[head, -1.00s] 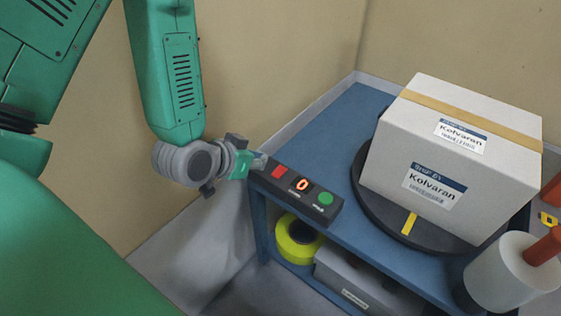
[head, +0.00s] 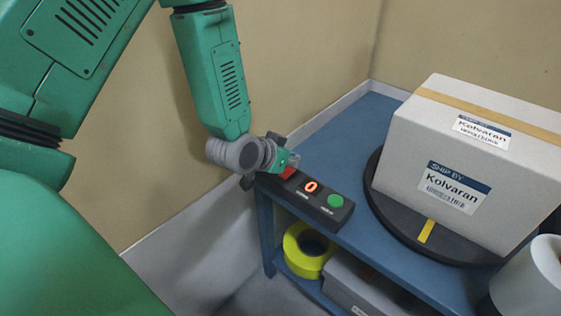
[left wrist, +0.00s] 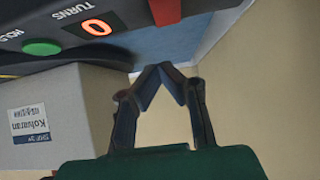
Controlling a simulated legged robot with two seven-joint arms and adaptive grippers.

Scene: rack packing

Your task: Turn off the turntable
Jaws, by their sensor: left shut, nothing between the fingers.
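The turntable (head: 400,228) is a dark round disc with a yellow mark on the blue cart top. A white box labelled Kolvaran (head: 455,165) sits on it. The black control panel (head: 322,203) at the cart's front left edge has a red button (head: 288,173), a lit orange 0 and a green button (head: 335,201). My left gripper (head: 292,163) is at the panel's red end, partly covering the red button. In the left wrist view its fingertips (left wrist: 160,68) meet with nothing between them; the red button (left wrist: 165,10) shows just beyond. Contact cannot be told. My right gripper is not in view.
The blue cart (head: 355,125) has a lower shelf with a yellow tape roll (head: 305,248) and a grey box (head: 355,285). A white roll (head: 530,280) stands at the right. Beige walls rise close behind and left.

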